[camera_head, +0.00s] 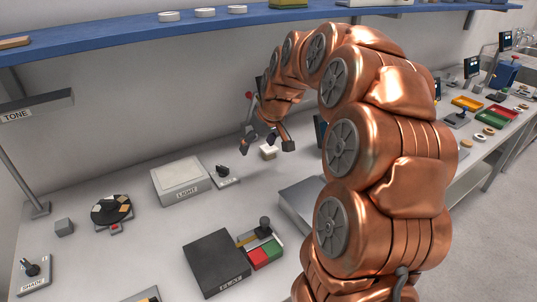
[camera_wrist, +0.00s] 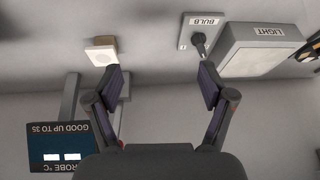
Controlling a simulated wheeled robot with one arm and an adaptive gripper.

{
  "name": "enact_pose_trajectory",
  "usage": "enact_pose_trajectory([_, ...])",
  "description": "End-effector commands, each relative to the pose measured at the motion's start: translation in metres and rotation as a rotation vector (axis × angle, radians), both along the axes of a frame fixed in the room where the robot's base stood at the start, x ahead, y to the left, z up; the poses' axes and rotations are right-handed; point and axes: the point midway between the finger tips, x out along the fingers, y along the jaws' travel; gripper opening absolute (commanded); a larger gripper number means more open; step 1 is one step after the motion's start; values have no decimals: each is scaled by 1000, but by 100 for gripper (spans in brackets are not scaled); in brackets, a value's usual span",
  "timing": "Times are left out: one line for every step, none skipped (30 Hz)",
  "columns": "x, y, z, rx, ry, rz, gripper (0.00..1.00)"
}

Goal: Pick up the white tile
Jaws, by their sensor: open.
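A small pale block that looks like the white tile (camera_head: 268,152) sits on the white bench, right of the light box. In the wrist view the white tile (camera_wrist: 101,52) shows a faint round mark on its face and a beige edge beside it. My gripper (camera_head: 268,145) hangs over the bench close to the tile, with its fingers spread. In the wrist view my gripper (camera_wrist: 160,80) is open and empty. The tile lies beyond the left fingertip, not between the fingers. The exact height gap cannot be told.
The LIGHT box (camera_head: 180,181) and the BULB switch plate (camera_head: 226,180) stand left of the tile. A probe display (camera_wrist: 66,145) is at the wrist view's lower left. A black FLAT box (camera_head: 215,262) is nearer. The blue shelf (camera_head: 130,36) runs above.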

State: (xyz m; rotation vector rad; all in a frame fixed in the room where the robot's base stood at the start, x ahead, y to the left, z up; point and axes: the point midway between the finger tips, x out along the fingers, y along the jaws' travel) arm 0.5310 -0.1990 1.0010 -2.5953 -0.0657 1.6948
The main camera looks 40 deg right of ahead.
Motion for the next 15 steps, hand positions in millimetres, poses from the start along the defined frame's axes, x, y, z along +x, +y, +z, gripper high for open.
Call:
enact_pose_trajectory([9, -21, -8, -6, -18, -18, 81])
enact_pose_trajectory([13, -32, -9, -13, -32, -25, 81])
enact_pose_trajectory([19, -45, -10, -22, -49, -36, 81])
enact_pose_trajectory([22, -55, -11, -28, -60, -42, 81])
enact_pose_trajectory([25, -64, -12, -33, -69, -48, 81])
enact_pose_trajectory([28, -73, -14, -39, -77, -56, 81])
enact_pose_trajectory([29, -80, -14, -43, -84, -59, 81])
enact_pose_trajectory([31, -85, -15, -47, -89, -64, 81])
enact_pose_trajectory([32, -91, -15, -51, -96, -67, 81])
enact_pose_trajectory([33, -95, -15, -55, -100, -70, 81])
enact_pose_trajectory([34, -97, -15, -56, -102, -72, 81])
enact_pose_trajectory([35, -100, -16, -58, -104, -74, 81])
enact_pose_trajectory([36, -101, -17, -58, -105, -74, 81])
enact_pose_trajectory([37, -101, -19, -59, -105, -74, 81])
enact_pose_trajectory([38, -102, -22, -58, -104, -74, 81])
